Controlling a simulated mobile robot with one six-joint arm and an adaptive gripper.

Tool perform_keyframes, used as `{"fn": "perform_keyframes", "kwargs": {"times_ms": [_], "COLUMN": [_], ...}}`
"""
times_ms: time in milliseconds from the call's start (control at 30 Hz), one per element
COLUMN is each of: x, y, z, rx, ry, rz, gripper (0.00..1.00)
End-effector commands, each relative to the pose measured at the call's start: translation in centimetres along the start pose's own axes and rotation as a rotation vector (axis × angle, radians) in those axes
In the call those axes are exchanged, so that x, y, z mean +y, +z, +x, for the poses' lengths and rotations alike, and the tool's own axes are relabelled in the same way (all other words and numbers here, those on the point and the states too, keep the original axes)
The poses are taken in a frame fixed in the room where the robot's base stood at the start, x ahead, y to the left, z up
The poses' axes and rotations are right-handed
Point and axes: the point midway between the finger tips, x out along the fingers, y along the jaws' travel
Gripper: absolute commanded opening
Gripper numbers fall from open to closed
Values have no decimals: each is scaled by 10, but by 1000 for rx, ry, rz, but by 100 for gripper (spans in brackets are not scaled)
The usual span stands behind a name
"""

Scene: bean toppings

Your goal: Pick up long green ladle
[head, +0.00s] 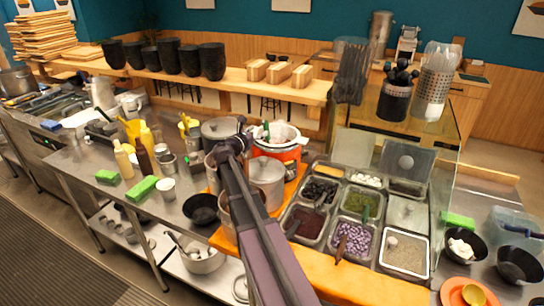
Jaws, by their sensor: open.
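A thin green handle (266,131) stands up in the orange-red pot (274,152) near the middle of the head view. It may be the long green ladle, but its bowl is hidden inside the pot. My arm reaches up from the bottom edge, and my gripper (241,138) is at its far end, just left of that pot. It looks small and dark, and its fingers are hard to make out. It is open, and I see nothing held in it. I cannot tell whether it touches anything.
Metal pots (266,181) stand close beside my arm. To the right are topping bins (352,239) with several utensils and a clear glass guard (445,190). Sauce bottles (123,160) and green sponges (142,188) stand on the left counter. Black cups (212,62) line the shelf behind.

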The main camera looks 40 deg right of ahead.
Motion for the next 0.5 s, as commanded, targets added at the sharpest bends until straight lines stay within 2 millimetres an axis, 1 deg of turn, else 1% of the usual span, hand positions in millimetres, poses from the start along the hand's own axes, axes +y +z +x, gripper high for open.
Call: {"fn": "perform_keyframes", "kwargs": {"times_ms": [100, 500], "x": [0, 0], "y": [0, 0], "z": [6, 7], "rx": [0, 0], "ry": [-1, 0], "rz": [0, 0], "gripper": [78, 78]}}
